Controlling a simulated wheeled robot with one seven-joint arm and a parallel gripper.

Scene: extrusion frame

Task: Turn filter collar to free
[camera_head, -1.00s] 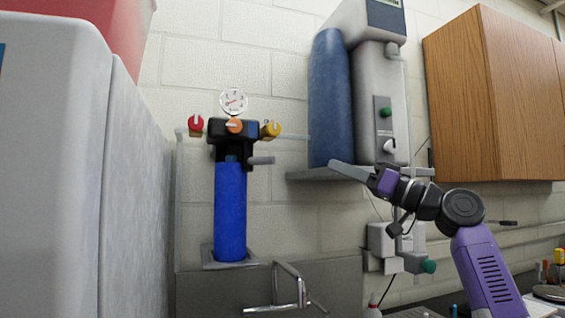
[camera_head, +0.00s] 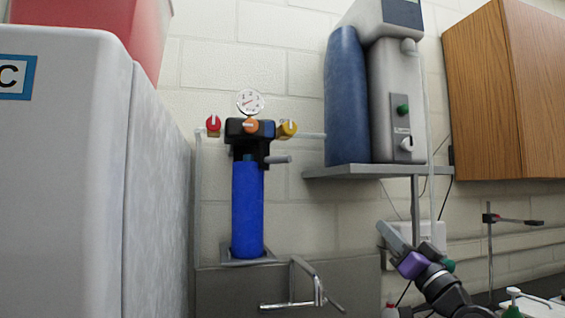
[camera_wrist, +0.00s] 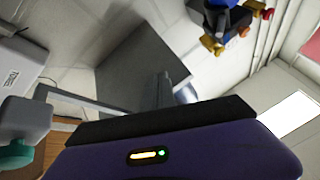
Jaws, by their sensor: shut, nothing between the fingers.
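A blue filter cylinder (camera_head: 247,208) hangs upright on the wall at left centre in the head view, under a black head (camera_head: 249,130). A short grey lever (camera_head: 278,160) points right from the collar area just below the head. In the wrist view the filter assembly (camera_wrist: 228,18) is at the top right, tilted and partly cut off. My gripper (camera_head: 383,228) is low and to the right of the filter in the head view, well apart from it. Its fingers are together and empty; they also show in the wrist view (camera_wrist: 163,88).
A red knob (camera_head: 213,126), an orange knob (camera_head: 252,126), a yellow knob (camera_head: 287,128) and a gauge (camera_head: 250,101) sit around the head. A shelf (camera_head: 350,171) holding a purifier is at upper right. A metal faucet (camera_head: 318,290) stands below. A white cabinet (camera_head: 70,190) fills the left.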

